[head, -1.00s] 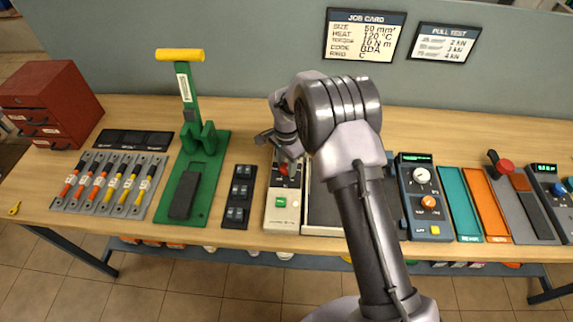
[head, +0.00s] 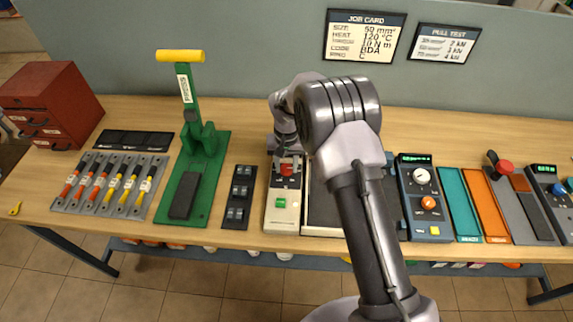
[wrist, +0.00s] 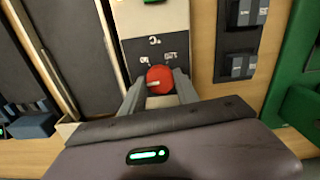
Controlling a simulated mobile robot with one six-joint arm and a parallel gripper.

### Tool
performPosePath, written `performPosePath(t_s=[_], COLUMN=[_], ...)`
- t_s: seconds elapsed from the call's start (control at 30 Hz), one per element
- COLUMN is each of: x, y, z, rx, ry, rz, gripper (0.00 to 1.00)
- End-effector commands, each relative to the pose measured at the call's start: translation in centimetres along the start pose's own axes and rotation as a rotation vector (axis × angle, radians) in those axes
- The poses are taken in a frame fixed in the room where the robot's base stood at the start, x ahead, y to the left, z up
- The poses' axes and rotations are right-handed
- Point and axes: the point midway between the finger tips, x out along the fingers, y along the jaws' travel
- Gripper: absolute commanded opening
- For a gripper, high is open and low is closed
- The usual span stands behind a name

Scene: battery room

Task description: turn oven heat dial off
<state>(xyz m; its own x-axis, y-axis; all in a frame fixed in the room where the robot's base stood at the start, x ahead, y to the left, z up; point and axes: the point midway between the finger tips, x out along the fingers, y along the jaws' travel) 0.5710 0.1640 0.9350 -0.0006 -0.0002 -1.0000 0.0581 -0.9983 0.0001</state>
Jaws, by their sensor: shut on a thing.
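The heat dial is a round red knob (head: 286,168) on the dark upper part of a pale control box (head: 283,215) in the head view. In the wrist view the red knob (wrist: 160,75) sits between the two grey fingers of my gripper (wrist: 158,88), which is shut on it from both sides. A pale pointer mark shows on the knob, towards the left in the wrist view. Small white markings stand around it, too blurred to read surely. In the head view my gripper (head: 287,159) is partly hidden by the arm.
A green button (head: 280,202) is on the same box. A dark plate (head: 324,212) lies close on the right and a black switch panel (head: 239,190) on the left. A green lever press (head: 195,170) stands farther left. Wall cards hang behind.

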Motion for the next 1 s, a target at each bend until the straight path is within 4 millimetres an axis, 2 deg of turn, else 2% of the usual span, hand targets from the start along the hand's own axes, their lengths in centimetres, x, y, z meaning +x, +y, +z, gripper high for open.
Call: performPosePath(t_s=[0.4,0.93,0.97,1.0], x=[-0.08,-0.08,-0.08,-0.08], y=[-0.03,-0.03,-0.03,-0.03], z=[-0.06,-0.08,-0.08,-0.08], rx=[-0.164,-0.186,-0.186,-0.186], ry=[0.002,0.002,0.002,0.002], rz=[0.000,0.000,0.000,0.000], gripper=[0.00,0.00,0.39,0.47])
